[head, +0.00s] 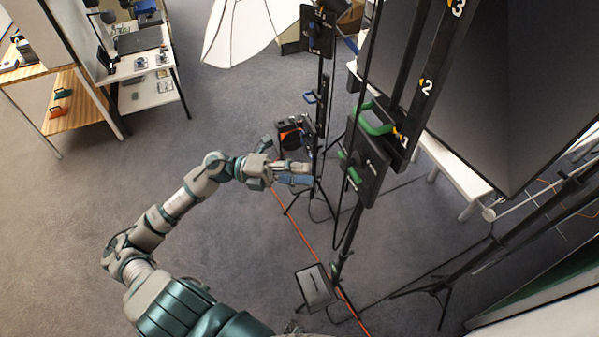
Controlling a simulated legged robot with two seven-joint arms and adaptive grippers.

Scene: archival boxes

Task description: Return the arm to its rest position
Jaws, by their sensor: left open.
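My left arm (150,235) comes in from the lower left and stretches up and right over the grey carpet. My left gripper (300,173) is at its end, near the middle of the head view. It is open, and I see nothing held between its fingers. The fingers point right, toward the black stands, and appear close to the nearer pole; I cannot tell whether they touch it. My right arm and right gripper are not in view.
A black stand with a green-handled box (375,125) rises right of the gripper. A large dark panel (510,80) fills the upper right. Shelves (70,100) stand at upper left, a white umbrella (240,30) at the top. An orange cable (295,225) crosses the floor. The left carpet is clear.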

